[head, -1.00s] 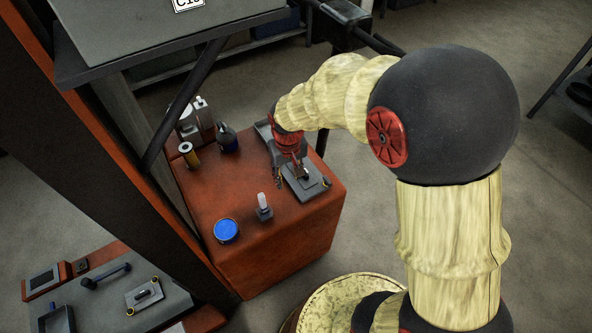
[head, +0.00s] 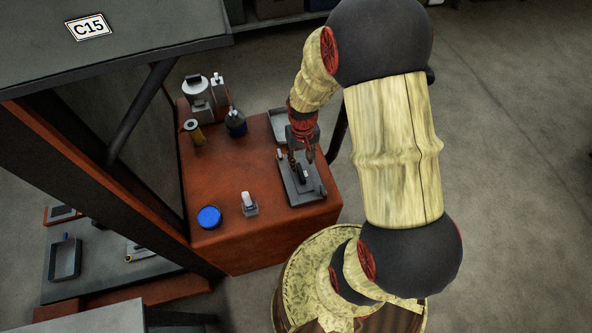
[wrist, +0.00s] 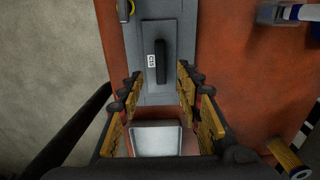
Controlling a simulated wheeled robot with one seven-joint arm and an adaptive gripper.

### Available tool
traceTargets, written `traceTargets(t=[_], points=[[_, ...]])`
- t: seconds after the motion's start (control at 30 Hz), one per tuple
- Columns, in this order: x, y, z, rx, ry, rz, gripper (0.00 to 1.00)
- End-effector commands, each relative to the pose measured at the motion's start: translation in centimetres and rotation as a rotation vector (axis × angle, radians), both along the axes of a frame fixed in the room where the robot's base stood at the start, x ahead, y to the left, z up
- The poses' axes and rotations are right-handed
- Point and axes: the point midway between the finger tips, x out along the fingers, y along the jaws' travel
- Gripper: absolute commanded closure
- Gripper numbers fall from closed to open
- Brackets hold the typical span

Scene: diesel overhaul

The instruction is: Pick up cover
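The cover (head: 313,189) is a flat grey plate with an upright black handle (wrist: 161,60). It lies on the orange-brown cabinet top, near the right edge. In the wrist view the plate (wrist: 146,35) lies ahead of the fingers, with a small white C15 label beside the handle. My gripper (head: 301,158) points down over the far part of the plate in the head view. In the wrist view my gripper (wrist: 160,78) is open, its fingers wide apart with nothing between them. The handle stands beyond the fingertips, apart from them.
A shallow grey tray (wrist: 157,139) lies behind the cover. A blue-lidded can (head: 209,217), a small clear bottle (head: 249,205), a yellow-and-black cylinder (head: 194,132) and a dark blue bottle (head: 236,123) stand left. A dark frame post rises along the cabinet's left side.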

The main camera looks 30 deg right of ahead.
Motion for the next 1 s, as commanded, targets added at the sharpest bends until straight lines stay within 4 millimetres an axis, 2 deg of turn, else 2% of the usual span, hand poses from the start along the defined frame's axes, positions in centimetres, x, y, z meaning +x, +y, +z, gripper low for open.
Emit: traceTargets(t=[0.13,0.37,0.63,0.9,1.0], points=[[-0.1,0.0,-1.7,0.001,0.004,0.003,0.65],[0.1,0.0,-3.5,0.001,0.003,0.003,0.65],[0.3,0.0,-7.2,0.001,0.002,0.003,0.65],[0.3,0.0,-7.4,0.0,0.0,0.003,0.66],[0.3,0.0,-7.4,0.0,0.001,0.003,0.71]])
